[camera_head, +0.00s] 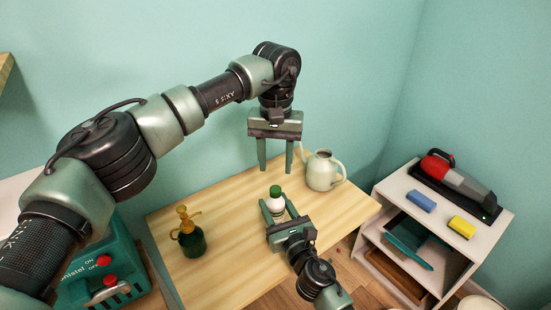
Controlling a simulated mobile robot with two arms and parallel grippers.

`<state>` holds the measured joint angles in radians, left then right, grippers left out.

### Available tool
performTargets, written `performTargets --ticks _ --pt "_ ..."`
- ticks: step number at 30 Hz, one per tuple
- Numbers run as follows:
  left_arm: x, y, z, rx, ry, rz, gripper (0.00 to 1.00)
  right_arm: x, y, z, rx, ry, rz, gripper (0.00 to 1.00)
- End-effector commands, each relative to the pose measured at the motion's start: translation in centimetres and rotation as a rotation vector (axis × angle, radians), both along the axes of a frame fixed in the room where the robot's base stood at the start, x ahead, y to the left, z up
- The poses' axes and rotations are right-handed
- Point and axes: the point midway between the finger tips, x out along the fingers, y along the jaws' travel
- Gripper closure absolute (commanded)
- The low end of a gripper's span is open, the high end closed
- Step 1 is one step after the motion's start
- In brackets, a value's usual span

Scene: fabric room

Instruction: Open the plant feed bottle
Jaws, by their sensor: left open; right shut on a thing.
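The plant feed bottle (274,206) is a small white bottle with a green cap (275,191) on top. It stands upright on the wooden table. My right gripper (278,206) comes in low from the front and is shut on the bottle's body, one finger on each side. The cap sits on the bottle above these fingers. My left gripper (276,169) is open and empty, pointing down above and behind the bottle, clear of the cap.
A dark green spray bottle (191,241) stands on the wooden table (232,284) at left, and a pale watering can (322,172) stands behind at right. A white shelf (385,188) at right holds a handheld vacuum (458,178) and blue (421,201) and yellow (462,226) blocks.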

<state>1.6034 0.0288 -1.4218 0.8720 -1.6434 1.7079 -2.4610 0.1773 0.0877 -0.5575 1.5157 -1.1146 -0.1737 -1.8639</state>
Motion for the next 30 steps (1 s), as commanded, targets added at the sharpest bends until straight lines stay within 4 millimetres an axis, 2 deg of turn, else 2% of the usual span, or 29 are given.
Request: performTargets --ticks 12,18,25,26,30 --pt "0.0 0.0 -6.1 -0.001 0.002 0.003 0.57 0.0 0.0 0.0 0.0 0.0 0.0 1.0" --pt "0.0 0.0 -7.2 0.0 0.001 0.003 0.57 0.0 0.0 0.0 0.0 0.0 0.0 1.0" --pt "0.0 0.0 -7.3 0.0 0.0 0.004 0.57 0.0 0.0 0.0 0.0 0.0 0.0 1.0" --pt "0.0 0.0 -7.3 0.0 0.0 0.004 0.59 0.0 0.0 0.0 0.0 0.0 0.0 1.0" --pt "0.0 0.0 -7.3 0.0 0.001 0.004 0.98 0.0 0.0 0.0 0.0 0.0 0.0 1.0"
